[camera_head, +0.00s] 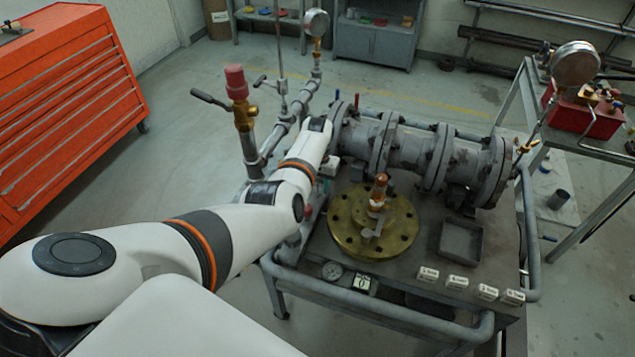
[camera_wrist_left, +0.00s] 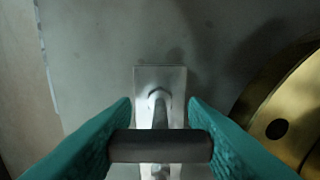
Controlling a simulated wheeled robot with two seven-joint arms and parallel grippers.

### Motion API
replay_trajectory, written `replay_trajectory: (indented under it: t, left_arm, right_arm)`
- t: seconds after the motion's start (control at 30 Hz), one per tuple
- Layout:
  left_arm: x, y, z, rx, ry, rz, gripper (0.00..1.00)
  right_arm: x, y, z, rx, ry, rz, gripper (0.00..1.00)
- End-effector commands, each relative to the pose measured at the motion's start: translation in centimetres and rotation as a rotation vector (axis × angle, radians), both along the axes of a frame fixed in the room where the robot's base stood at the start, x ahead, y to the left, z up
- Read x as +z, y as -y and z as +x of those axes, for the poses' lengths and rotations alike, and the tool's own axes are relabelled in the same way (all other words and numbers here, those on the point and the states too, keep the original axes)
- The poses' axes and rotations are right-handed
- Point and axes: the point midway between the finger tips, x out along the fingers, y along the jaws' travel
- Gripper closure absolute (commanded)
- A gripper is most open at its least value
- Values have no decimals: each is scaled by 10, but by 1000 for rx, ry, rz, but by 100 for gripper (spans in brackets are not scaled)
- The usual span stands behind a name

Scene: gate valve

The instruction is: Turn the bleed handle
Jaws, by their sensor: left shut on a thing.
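My left gripper (camera_wrist_left: 158,122) has teal fingers, one on each side of a dark cylindrical handle bar (camera_wrist_left: 160,147) in the left wrist view. It is shut on this bar. The bar sits over a pale metal plate (camera_wrist_left: 160,76) with a rounded stem on it, fixed to a grey surface. I take the bar to be the bleed handle. In the head view my white left arm reaches to the bench left of the brass flange (camera_head: 345,232), and it hides most of the grip. The flange's edge also shows in the left wrist view (camera_wrist_left: 266,103). My right gripper is not in view.
A grey flanged valve pipe (camera_head: 410,153) lies along the back of the bench. A red-capped post with a brass fitting (camera_head: 240,100) stands left of my arm. An open tray (camera_head: 461,242) and several white labelled blocks (camera_head: 457,282) are at the right. A red cabinet (camera_head: 65,100) stands far left.

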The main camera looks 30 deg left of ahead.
Motion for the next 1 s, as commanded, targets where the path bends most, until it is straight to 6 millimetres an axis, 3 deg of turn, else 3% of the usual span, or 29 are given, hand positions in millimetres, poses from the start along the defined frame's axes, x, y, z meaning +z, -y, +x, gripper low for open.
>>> replay_trajectory:
  t: [0.4, 0.43, 0.57, 0.87, 1.0]
  left_arm:
    - [0, -1, 0, -10, 2, 1, 83]
    - [1, -1, 1, -10, 2, 1, 58]
    - [0, 0, 1, -9, 2, 1, 38]
    - [2, 0, 1, -8, 2, 1, 38]
    - [17, 0, 1, -7, 4, 2, 38]
  right_arm:
    - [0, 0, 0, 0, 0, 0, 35]
    - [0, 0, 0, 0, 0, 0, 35]
    - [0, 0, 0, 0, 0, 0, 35]
    - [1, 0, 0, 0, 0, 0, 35]
    - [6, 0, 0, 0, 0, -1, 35]
